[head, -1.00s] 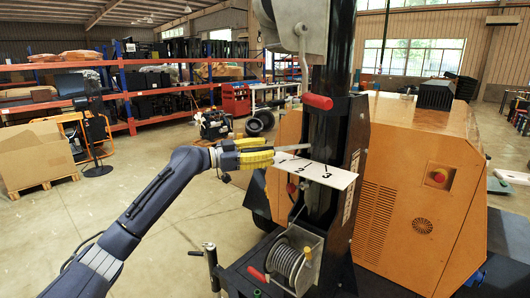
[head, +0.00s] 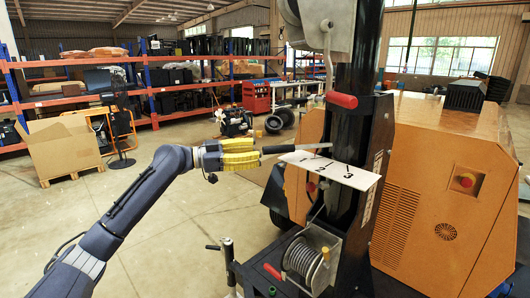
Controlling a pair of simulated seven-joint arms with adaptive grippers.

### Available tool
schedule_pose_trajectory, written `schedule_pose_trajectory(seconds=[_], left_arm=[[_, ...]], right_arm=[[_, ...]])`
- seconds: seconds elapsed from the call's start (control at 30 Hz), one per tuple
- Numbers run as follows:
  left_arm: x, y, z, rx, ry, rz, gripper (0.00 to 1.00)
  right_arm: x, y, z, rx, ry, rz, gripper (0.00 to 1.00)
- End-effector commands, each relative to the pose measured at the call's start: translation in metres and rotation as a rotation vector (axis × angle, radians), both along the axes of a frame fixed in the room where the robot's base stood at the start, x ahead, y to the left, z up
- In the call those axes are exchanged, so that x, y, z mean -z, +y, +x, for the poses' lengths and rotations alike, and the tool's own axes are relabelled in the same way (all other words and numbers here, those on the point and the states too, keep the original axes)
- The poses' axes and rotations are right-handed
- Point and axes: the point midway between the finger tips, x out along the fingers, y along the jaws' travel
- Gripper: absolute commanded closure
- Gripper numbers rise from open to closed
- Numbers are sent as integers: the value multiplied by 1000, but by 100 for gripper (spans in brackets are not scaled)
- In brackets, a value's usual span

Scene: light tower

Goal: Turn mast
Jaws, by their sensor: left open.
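The black mast (head: 355,120) stands upright at the front of the orange light tower body (head: 425,190). A lever with a dark grip (head: 278,149) and a lighter rod sticks out to the left from the mast, above a white plate (head: 350,176) marked with numbers. A red handle (head: 342,100) is higher on the mast. My left gripper (head: 259,154) has yellow finger pads. It is open and empty, just left of the grip's end. Whether they touch is hard to tell. My right gripper is not in view.
A winch with a cable drum (head: 303,258) and a red handle sits low on the mast base. An upright jack post (head: 228,262) stands left of it. Shelves (head: 180,95) and a cardboard box (head: 62,150) are at the back left. The floor between is clear.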

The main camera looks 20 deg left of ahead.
Motion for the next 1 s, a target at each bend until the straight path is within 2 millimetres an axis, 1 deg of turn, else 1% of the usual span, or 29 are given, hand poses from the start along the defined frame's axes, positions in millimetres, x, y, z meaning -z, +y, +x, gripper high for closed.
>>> schedule_pose_trajectory(seconds=[0.2, 0.67, 0.73, 0.77, 0.87, 0.97, 1.0], left_arm=[[0, 9, -8, 1, 0, 0, 54], [0, 10, -8, 0, 0, 0, 54], [3, 11, -7, -3, 5, 0, 54], [7, 12, -5, -8, 11, 1, 54], [29, 18, 4, -37, 51, 1, 54], [72, 29, 20, -92, 123, 4, 54], [94, 35, 26, -118, 160, 6, 54]], right_arm=[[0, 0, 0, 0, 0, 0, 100], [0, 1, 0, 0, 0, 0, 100], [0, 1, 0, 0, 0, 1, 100], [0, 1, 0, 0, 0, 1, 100], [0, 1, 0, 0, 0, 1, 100], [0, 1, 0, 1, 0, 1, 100], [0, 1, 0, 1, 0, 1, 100]])
